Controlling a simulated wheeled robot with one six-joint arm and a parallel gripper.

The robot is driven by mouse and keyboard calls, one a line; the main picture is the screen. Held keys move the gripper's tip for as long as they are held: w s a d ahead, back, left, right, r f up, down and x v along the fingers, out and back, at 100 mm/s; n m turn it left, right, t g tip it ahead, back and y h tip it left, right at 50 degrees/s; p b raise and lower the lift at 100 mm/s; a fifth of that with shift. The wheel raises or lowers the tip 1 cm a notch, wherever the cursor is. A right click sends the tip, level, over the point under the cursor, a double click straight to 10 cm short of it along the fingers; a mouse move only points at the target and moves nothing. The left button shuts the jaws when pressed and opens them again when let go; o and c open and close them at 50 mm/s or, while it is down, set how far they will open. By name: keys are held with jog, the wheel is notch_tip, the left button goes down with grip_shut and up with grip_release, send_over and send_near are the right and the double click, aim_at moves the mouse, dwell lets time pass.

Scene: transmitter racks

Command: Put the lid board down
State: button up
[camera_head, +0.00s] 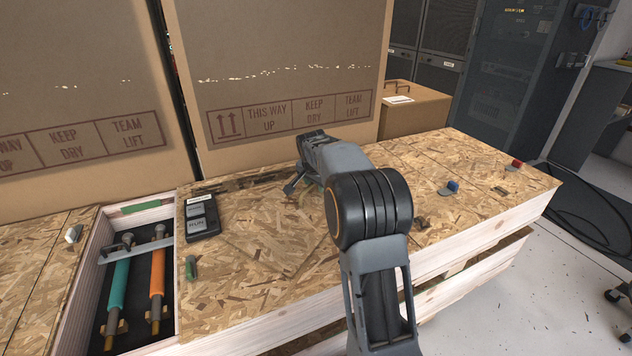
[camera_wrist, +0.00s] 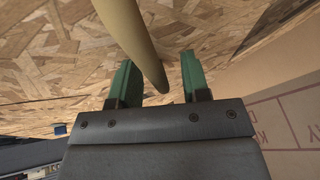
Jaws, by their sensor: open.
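The crate top is strand board in several panels; the one under my arm, which I take for the lid board (camera_head: 255,255), lies flat on the crate beside an open compartment. I cannot tell its exact edges. My gripper (camera_head: 293,187) is low over the board's back part, partly hidden by my wrist. In the wrist view, my gripper (camera_wrist: 157,75) has its two green fingers apart. A tan rounded bar (camera_wrist: 135,35) reaches down between them, with strand board behind it. I cannot tell whether the bar touches a finger or belongs to the board.
The open compartment (camera_head: 137,205) at left holds teal (camera_head: 118,285) and orange (camera_head: 157,275) handled tools. A black handheld device (camera_head: 202,216) lies on the board. Blue (camera_head: 452,187) and red (camera_head: 515,165) small pieces sit at right. Tall cardboard boxes (camera_head: 285,60) stand close behind.

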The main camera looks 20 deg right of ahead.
grip_shut()
dwell(0.3)
dwell(0.4)
